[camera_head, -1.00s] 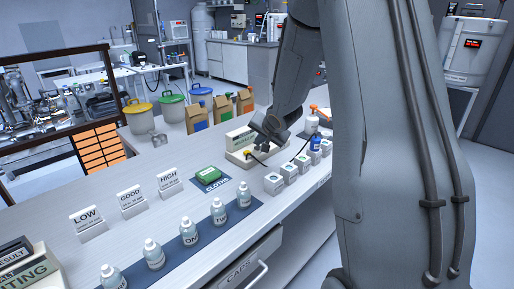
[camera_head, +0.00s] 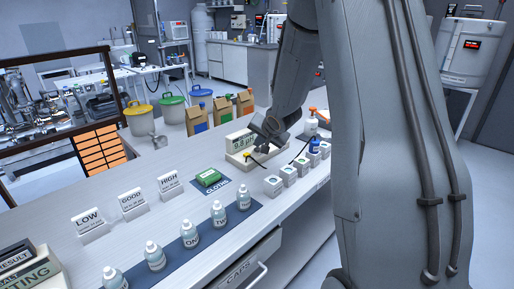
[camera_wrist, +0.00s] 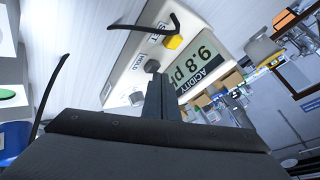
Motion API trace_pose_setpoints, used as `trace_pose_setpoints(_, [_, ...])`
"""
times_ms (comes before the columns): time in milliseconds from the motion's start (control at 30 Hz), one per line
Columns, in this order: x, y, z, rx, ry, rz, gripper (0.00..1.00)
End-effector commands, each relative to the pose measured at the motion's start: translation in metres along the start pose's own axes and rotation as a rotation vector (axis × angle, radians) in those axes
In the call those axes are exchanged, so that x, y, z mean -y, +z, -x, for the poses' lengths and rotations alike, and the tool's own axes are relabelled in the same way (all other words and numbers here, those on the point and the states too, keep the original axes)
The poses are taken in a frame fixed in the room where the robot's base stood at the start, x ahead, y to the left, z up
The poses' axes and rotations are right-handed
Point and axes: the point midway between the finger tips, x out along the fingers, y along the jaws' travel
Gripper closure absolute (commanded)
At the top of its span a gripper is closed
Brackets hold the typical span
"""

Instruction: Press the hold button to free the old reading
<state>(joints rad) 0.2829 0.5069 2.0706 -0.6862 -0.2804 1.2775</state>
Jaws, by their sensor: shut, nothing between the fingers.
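The acidity meter (camera_head: 236,158) is a cream box on the bench, also large in the wrist view (camera_wrist: 122,78). Its display (camera_wrist: 202,64) shows large digits that look like 9.8 pH. A grey button (camera_wrist: 152,66) sits by the HOLD label, and a yellow button (camera_wrist: 173,42) sits by another label. A second grey knob (camera_wrist: 137,98) is near the case edge. My gripper (camera_wrist: 158,84) is shut and empty, its tips close to the grey button by HOLD. I cannot tell whether they touch it. In the head view my gripper (camera_head: 262,146) partly hides the meter.
White bottles (camera_head: 190,234) stand in a row on a blue mat. LOW, GOOD and HIGH cards (camera_head: 131,203) stand behind them. Several small white blocks (camera_head: 289,175) and a pump bottle (camera_head: 311,124) are right of the meter. A black cable (camera_wrist: 52,95) runs nearby.

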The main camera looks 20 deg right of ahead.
Motion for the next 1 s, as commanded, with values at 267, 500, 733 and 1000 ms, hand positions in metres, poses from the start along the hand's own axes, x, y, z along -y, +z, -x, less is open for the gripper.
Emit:
trace_pose_setpoints(267, [0.006, -0.006, 0.008, -0.001, -0.001, -0.001, 1.00])
trace_pose_setpoints(500, [0.005, -0.005, 0.007, -0.001, -0.001, 0.000, 1.00])
trace_pose_setpoints(733, [0.008, -0.008, 0.011, -0.001, -0.001, 0.000, 1.00])
trace_pose_setpoints(1000, [0.018, -0.018, 0.025, 0.000, -0.001, 0.000, 1.00])
